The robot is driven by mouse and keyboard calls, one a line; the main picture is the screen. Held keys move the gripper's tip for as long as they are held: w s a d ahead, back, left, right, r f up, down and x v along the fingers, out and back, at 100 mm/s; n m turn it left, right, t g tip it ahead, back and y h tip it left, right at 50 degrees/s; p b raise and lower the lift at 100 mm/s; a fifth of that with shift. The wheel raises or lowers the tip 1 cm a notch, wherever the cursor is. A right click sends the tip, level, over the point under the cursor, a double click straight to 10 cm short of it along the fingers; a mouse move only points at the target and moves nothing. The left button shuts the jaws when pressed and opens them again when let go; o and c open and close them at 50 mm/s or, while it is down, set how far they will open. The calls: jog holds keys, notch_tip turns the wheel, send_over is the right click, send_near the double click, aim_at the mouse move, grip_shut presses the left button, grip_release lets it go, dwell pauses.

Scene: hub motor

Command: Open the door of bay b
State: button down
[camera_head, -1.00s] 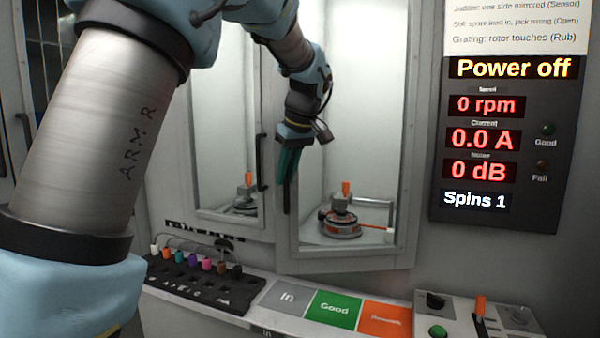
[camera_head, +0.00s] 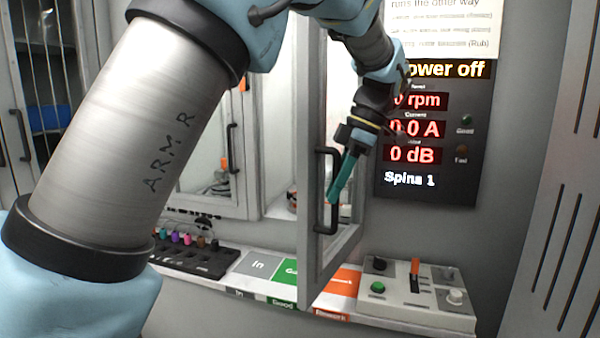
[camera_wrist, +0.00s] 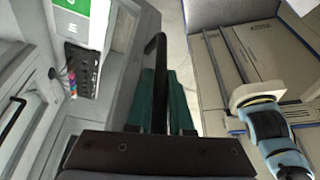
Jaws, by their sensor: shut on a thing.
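The bay door (camera_head: 312,150) is a grey-framed glass panel, swung well out from the cabinet and seen nearly edge-on in the head view. Its black bar handle (camera_head: 320,200) is on the frame's free edge. My gripper (camera_head: 338,190), with teal fingers, is at the handle, and it also shows in the wrist view (camera_wrist: 160,105) with the black handle (camera_wrist: 158,70) between its fingers. It is shut on the handle. The bay interior is mostly hidden behind the door and frame. I cannot read a bay letter.
A second bay door (camera_head: 215,140) is closed at the left. Below is a shelf with a grey In pad (camera_head: 262,265), a green pad, an orange pad, and a control box (camera_head: 415,295) with a lever. A display panel (camera_head: 430,140) reads power off. Open space lies right of the door.

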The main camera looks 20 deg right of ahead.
jog(key=s+d+p, duration=0.3)
jog(key=s+d, duration=0.3)
jog(key=d, duration=0.1)
jog(key=shift+s+d, duration=0.25)
jog(key=c, duration=0.8)
grip_release()
jog(key=b+v, duration=0.1)
jog(key=v, duration=0.9)
jog(key=shift+d+r, duration=0.15)
jog(key=shift+r, duration=0.25)
